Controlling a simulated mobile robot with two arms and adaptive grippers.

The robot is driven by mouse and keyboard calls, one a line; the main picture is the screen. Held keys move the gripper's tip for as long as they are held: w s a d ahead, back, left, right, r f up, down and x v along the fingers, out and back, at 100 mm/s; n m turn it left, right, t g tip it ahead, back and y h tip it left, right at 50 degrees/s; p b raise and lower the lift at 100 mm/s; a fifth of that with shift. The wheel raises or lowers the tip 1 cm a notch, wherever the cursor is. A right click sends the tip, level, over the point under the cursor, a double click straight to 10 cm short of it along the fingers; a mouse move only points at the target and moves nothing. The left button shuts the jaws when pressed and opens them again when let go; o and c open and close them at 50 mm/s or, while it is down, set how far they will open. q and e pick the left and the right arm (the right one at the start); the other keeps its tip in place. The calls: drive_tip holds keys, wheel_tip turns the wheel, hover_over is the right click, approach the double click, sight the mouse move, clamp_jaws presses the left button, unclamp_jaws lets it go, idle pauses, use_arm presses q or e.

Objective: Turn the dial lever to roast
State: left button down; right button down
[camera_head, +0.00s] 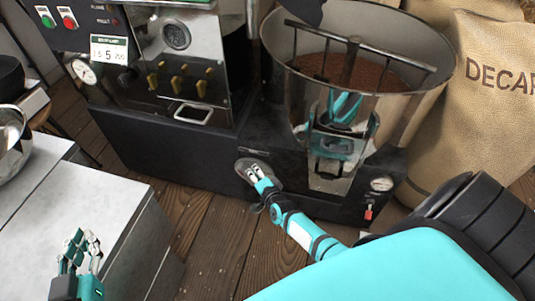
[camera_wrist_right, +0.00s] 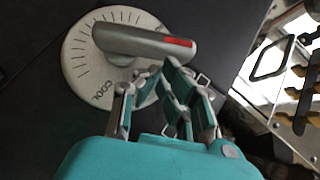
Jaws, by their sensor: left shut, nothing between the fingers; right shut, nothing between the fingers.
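The dial (camera_wrist_right: 82,62) is a pale round plate with tick marks and the word COOL at its lower edge in the right wrist view. Its grey lever (camera_wrist_right: 135,42) lies nearly level there, with a red mark at its right end. No roast label is legible. In the head view the dial (camera_head: 243,166) sits low on the dark machine front, partly covered by my right gripper (camera_head: 256,174). My right gripper (camera_wrist_right: 160,88) is shut and empty, its fingers just below the lever's red end; I cannot tell whether they touch. My left gripper (camera_head: 80,240) is shut and empty at lower left.
A drum of brown beans (camera_head: 345,68) stands above and right of the dial. A metal handle (camera_head: 193,113) sticks out at upper left. A grey counter (camera_head: 105,215) is beside my left gripper. Sacks (camera_head: 480,85) stand at right. Wooden floor (camera_head: 215,235) lies in front.

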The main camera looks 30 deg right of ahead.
idle(0.4)
drive_tip(key=v, duration=1.2)
drive_tip(key=shift+a, duration=0.1)
